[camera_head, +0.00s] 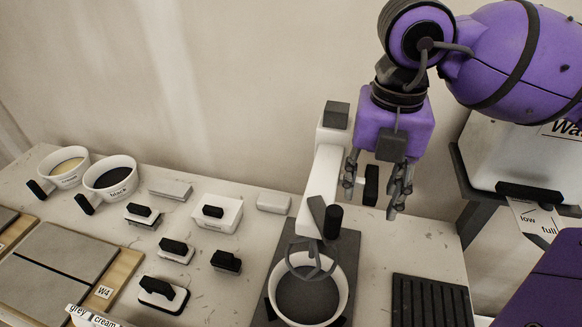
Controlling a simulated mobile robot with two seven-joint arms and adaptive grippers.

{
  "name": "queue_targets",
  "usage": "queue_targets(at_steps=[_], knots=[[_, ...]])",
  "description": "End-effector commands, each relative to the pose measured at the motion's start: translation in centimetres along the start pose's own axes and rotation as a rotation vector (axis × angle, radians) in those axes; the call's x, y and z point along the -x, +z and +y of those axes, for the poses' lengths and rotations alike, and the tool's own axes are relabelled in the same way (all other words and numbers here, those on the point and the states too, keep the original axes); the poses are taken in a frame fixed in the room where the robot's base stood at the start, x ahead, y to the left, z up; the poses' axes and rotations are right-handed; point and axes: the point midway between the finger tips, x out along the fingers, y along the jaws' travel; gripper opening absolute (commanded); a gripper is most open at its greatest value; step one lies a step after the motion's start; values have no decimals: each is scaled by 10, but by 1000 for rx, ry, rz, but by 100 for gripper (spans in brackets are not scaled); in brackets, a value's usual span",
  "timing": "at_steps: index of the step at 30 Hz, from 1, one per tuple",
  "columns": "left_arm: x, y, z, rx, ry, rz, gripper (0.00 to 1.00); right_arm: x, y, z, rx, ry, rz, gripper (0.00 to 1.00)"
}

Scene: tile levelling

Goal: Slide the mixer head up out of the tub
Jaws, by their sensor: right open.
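The mixer is a white upright column (325,165) with a dark cap on a dark base plate. Its mixer head (318,215) is low on the column, and the curved grey beater (308,265) reaches down into the tub (338,308). The tub is white and round, with dark grey contents. A black handle (371,184) sticks out to the right of the column. My right gripper (375,195) points down with its fingers open on either side of this handle. Contact cannot be told. My left gripper is out of view.
Two handled cups, cream (66,177) and black (123,189), stand at the back left. Several black-handled tools lie mid-table, with tiles (60,252) at the left. A black ribbed mat (432,304) lies right of the tub. A white container (505,165) stands at the right.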

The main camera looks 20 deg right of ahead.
Motion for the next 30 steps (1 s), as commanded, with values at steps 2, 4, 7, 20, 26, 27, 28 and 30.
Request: queue_targets(at_steps=[2,4,7,20,26,27,28,30], knots=[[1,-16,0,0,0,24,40,13,0,0,0,4,-6,44],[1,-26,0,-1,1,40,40,20,0,0,0,3,-6,44],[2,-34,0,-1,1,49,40,30,0,0,0,4,-6,44],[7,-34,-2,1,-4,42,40,53,0,0,1,0,-1,44],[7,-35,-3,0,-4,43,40,52,0,0,1,0,-1,44],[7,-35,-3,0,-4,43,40,52,0,0,1,0,-1,44],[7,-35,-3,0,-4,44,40,53,0,0,1,0,-1,44],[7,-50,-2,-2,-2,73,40,53,0,0,1,1,-2,44]])
